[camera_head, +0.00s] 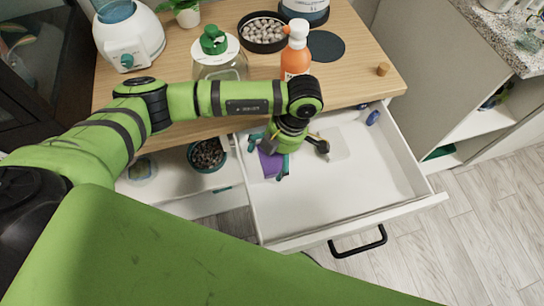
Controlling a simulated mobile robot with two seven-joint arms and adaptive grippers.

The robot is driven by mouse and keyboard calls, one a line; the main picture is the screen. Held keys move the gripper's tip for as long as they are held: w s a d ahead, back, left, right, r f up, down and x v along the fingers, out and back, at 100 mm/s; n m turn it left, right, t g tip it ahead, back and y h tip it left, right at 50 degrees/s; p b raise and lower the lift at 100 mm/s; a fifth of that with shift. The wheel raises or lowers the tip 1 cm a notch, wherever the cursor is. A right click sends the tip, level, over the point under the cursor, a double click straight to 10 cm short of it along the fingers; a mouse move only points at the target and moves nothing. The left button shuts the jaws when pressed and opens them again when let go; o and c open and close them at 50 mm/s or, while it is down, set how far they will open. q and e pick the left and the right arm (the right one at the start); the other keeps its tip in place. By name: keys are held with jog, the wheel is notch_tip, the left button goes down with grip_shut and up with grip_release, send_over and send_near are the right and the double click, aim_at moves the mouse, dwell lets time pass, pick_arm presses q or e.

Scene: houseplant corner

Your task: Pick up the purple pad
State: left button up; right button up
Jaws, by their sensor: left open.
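The purple pad (270,164) lies in the left part of the open white drawer (345,197), partly covered by my left gripper (272,153). My left gripper reaches down into the drawer from above, with its jaws open close around or over the pad. I cannot tell whether the fingers touch the pad. My right gripper is not in view.
The wooden tabletop (357,80) is above and behind the drawer. An orange spray bottle (296,58) stands near its front edge, behind my wrist. A bowl of pebbles (207,154) sits on a shelf left of the drawer. The drawer's right half is mostly clear.

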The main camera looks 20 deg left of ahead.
aim_at(271, 159)
pick_arm(q)
jog(key=c, duration=0.8)
jog(key=shift+c, duration=0.8)
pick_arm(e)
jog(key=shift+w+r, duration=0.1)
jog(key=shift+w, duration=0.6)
pick_arm(q)
jog(key=shift+r, duration=0.15)
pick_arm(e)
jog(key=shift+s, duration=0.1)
pick_arm(q)
jog(key=shift+r, duration=0.25)
jog(key=v, duration=0.4)
jog(key=shift+s, duration=0.35)
jog(key=s+d+r+b, duration=0.1)
jog(key=s+d+r, duration=0.1)
jog(key=d+r, duration=0.4)
jog(key=d, duration=0.4)
jog(key=shift+s+d+r, duration=0.2)
jog(key=shift+d+r, duration=0.05)
jog(key=shift+d, duration=0.05)
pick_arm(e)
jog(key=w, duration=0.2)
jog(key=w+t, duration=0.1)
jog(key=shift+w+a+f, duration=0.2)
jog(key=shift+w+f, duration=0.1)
